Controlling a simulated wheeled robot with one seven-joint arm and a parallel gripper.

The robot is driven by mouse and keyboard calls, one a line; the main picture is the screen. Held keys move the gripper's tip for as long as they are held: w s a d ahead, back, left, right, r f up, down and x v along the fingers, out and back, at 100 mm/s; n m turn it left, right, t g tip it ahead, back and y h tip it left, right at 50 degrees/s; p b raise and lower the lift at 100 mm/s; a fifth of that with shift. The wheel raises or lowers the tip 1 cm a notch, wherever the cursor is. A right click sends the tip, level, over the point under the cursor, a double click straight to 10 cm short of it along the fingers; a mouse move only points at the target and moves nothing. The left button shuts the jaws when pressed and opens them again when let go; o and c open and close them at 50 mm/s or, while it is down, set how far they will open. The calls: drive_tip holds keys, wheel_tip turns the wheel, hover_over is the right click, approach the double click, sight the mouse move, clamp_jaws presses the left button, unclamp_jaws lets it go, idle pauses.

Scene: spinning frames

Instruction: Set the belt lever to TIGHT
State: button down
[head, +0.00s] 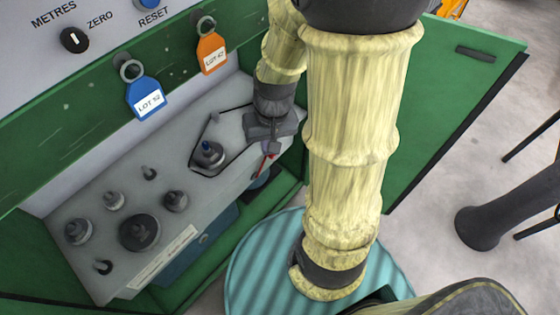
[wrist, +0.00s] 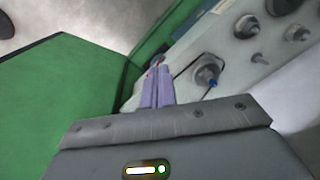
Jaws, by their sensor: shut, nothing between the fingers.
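A thin red part (head: 267,162), possibly the belt lever, shows just below my gripper (head: 270,147) at the right end of the grey machine panel (head: 150,185). In the wrist view a small bit of red (wrist: 148,72) shows beside the tips of my gripper (wrist: 159,70). The two pale purple fingers are together with nothing between them. My gripper hides most of the red part, and I cannot tell whether the fingers touch it. I cannot read a TIGHT mark or the lever's setting.
A blue-tipped spindle (head: 207,152) with a black belt line around it stands left of my gripper. Several grey pulleys, one large and dark (head: 139,231), fill the panel's left. A blue LOT 52 tag (head: 146,98) and orange LOT 47 tag (head: 212,53) hang on the green frame.

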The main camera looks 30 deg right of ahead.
drive_tip(key=w+d+f+m+t+y+b, duration=0.1)
drive_tip(key=w+f+m+y+b, duration=0.15)
drive_tip(key=f+b, duration=0.55)
drive_tip(key=w+d+f+m+y+b, duration=0.2)
drive_tip(key=f+y+b, duration=0.3)
drive_tip(key=f, duration=0.6)
drive_tip(key=w+d+f+m+t+y+b, duration=0.1)
drive_tip(key=w+f+m+y+b, duration=0.1)
drive_tip(key=f+b, duration=0.65)
drive_tip(key=w+d+f+m+t+b, duration=0.3)
drive_tip(key=d+f+m+t+b, duration=0.1)
drive_tip(key=d+f+t+b, duration=0.2)
drive_tip(key=w+d+f+m+t+b, duration=0.3)
drive_tip(key=d+f+m+t+b, duration=0.1)
drive_tip(key=d+f+t+b, duration=0.3)
drive_tip(key=d+f+b, duration=0.2)
drive_tip(key=d+f, duration=0.2)
drive_tip(key=d, duration=0.1)
drive_tip(key=shift+w+d+t+h, duration=0.15)
drive_tip(key=shift+d+t+h, duration=0.05)
drive_tip(key=shift+t+h, duration=0.15)
drive_tip(key=w+a+r+b, duration=0.2)
drive_tip(key=w+a+b, duration=0.3)
drive_tip(key=w+a, duration=0.2)
drive_tip(key=shift+w+a+r, duration=0.2)
drive_tip(key=shift+a+r, duration=0.05)
drive_tip(key=shift+a, duration=0.65)
